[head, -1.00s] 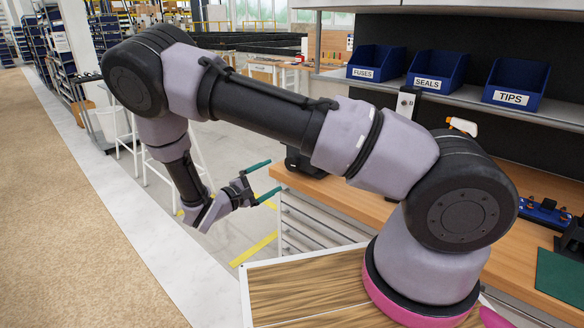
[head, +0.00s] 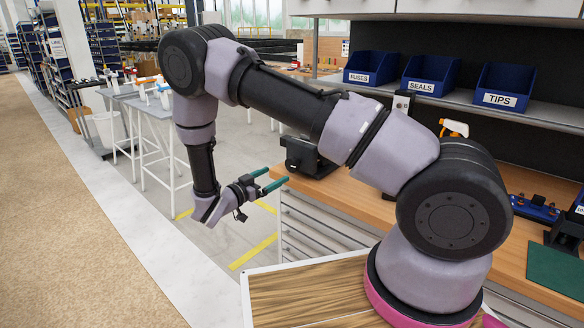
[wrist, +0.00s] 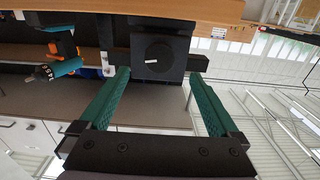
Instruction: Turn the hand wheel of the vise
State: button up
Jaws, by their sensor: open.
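The vise (head: 308,157) is a dark block at the near left corner of the wooden bench. In the wrist view the dark vise (wrist: 140,68) lies beyond my fingertips, with a rounded black part facing me; I cannot tell whether this is the hand wheel. My gripper (head: 276,176) is beside the bench corner, just left of and below the vise. Its two teal fingers are apart and nothing is between them. In the wrist view my gripper (wrist: 159,76) spans the vise's width, one finger on each side. I see no clear contact.
The wooden bench (head: 380,208) has drawers below. Blue bins marked FUSES (head: 370,66), SEALS (head: 430,75) and TIPS (head: 502,88) stand on the shelf. A white and orange bottle (head: 455,128) is farther along.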

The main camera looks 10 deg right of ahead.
aim_at(290, 167)
jog(key=x, duration=0.9)
jog(key=shift+w+d, duration=0.25)
jog(key=shift+d, duration=0.05)
jog(key=c, duration=1.4)
